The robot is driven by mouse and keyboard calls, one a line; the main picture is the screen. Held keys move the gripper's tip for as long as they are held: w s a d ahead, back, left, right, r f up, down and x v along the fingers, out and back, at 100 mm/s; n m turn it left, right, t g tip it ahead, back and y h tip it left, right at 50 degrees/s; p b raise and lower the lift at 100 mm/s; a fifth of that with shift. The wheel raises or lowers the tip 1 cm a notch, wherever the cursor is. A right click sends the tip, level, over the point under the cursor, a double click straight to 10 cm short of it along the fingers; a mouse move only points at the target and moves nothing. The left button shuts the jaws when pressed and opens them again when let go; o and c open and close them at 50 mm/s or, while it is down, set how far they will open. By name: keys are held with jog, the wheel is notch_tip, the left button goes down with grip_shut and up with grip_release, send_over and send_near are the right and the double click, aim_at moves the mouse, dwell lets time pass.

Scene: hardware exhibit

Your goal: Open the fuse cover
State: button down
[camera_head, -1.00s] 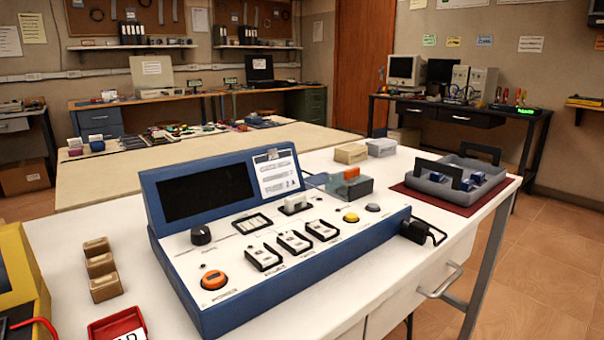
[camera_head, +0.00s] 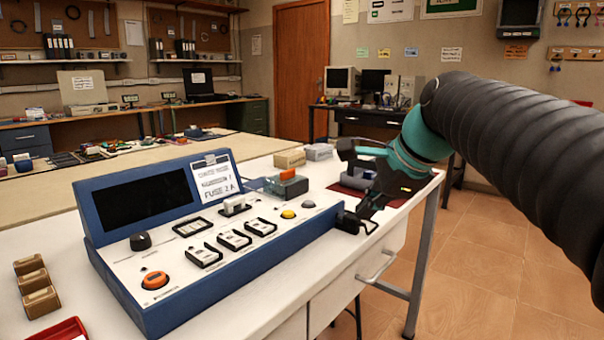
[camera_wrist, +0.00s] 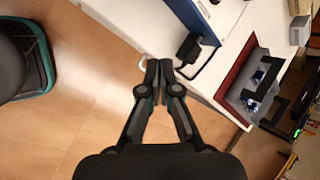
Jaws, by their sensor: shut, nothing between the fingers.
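The blue console (camera_head: 190,290) with a white sloping face stands on the white table in the head view. A note (camera_head: 215,180) reading "FUSE 2 A" is clipped to its upright back. Three framed switch-like units (camera_head: 234,240) sit on its face. A pale raised piece (camera_head: 236,205) stands behind them; I cannot tell whether it is the fuse cover. My gripper (camera_head: 367,211) is right of the console, near the table edge. In the wrist view its fingers (camera_wrist: 158,68) are together and empty, beside the black power adapter (camera_wrist: 187,50).
The adapter (camera_head: 348,222) sticks out at the console's right end. A clear box with an orange top (camera_head: 287,184) stands behind it. A grey tray (camera_wrist: 240,95) lies on a red mat at the table's right. Small tan blocks (camera_head: 38,300) are at left.

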aim_at(290, 178)
jog(key=w+a+r+m+y, duration=0.3)
jog(key=w+a+r+m, duration=0.1)
jog(key=w+r+m, duration=0.6)
jog(key=shift+n, duration=0.4)
jog(key=b+x, duration=0.1)
jog(key=x, duration=0.2)
jog(key=d+x, duration=0.1)
jog(key=x, duration=0.3)
jog(key=f+b+x, duration=0.1)
jog(key=x, duration=0.3)
jog(key=shift+w+d+f+b, duration=0.1)
jog(key=shift+w+b, duration=0.05)
jog(key=shift+b, duration=0.15)
jog(key=w+a, duration=0.2)
jog(key=shift+a+f, duration=0.25)
jog(key=shift+a, duration=0.05)
jog(key=shift+w+a, duration=0.45)
jog(key=shift+a, duration=0.05)
